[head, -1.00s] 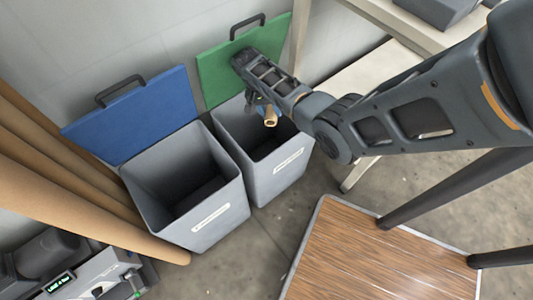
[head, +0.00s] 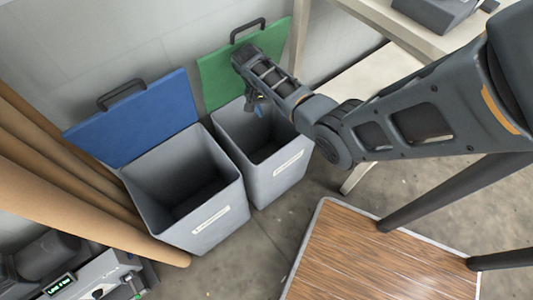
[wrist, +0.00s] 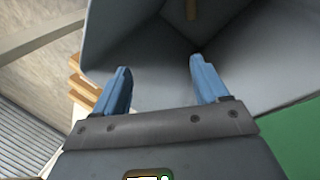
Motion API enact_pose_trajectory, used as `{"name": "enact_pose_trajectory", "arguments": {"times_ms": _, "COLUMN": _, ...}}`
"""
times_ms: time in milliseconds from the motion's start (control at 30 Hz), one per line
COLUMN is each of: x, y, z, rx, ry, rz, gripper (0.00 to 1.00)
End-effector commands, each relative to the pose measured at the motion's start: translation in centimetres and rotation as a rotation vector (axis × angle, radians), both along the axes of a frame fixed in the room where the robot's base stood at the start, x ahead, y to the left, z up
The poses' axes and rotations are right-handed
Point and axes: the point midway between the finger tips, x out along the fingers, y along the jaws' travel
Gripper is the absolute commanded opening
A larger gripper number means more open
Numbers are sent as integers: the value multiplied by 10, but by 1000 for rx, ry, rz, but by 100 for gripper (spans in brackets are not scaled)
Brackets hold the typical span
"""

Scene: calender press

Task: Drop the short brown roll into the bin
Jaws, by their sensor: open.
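In the head view my gripper (head: 258,106) is over this bin's opening, partly hidden by my wrist.
A second grey bin (head: 205,232) with a raised blue lid (head: 135,115) stands directly left. Long brown rolls (head: 80,205) lean at the far left. A wood-topped table (head: 375,260) is at the lower right, and a pale bench (head: 400,25) stands behind my arm.

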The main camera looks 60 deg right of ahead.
Motion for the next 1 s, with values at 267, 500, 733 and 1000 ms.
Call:
{"name": "enact_pose_trajectory", "arguments": {"times_ms": 267, "x": -30, "y": -20, "z": 43, "rx": 1, "ry": -3, "rz": -4, "gripper": 73}}
{"name": "enact_pose_trajectory", "arguments": {"times_ms": 500, "x": -67, "y": -45, "z": 69, "rx": 0, "ry": -2, "rz": -3, "gripper": 73}}
{"name": "enact_pose_trajectory", "arguments": {"times_ms": 733, "x": -90, "y": -60, "z": 85, "rx": 1, "ry": 0, "rz": -1, "gripper": 73}}
{"name": "enact_pose_trajectory", "arguments": {"times_ms": 1000, "x": -97, "y": -65, "z": 90, "rx": 1, "ry": 1, "rz": 2, "gripper": 73}}
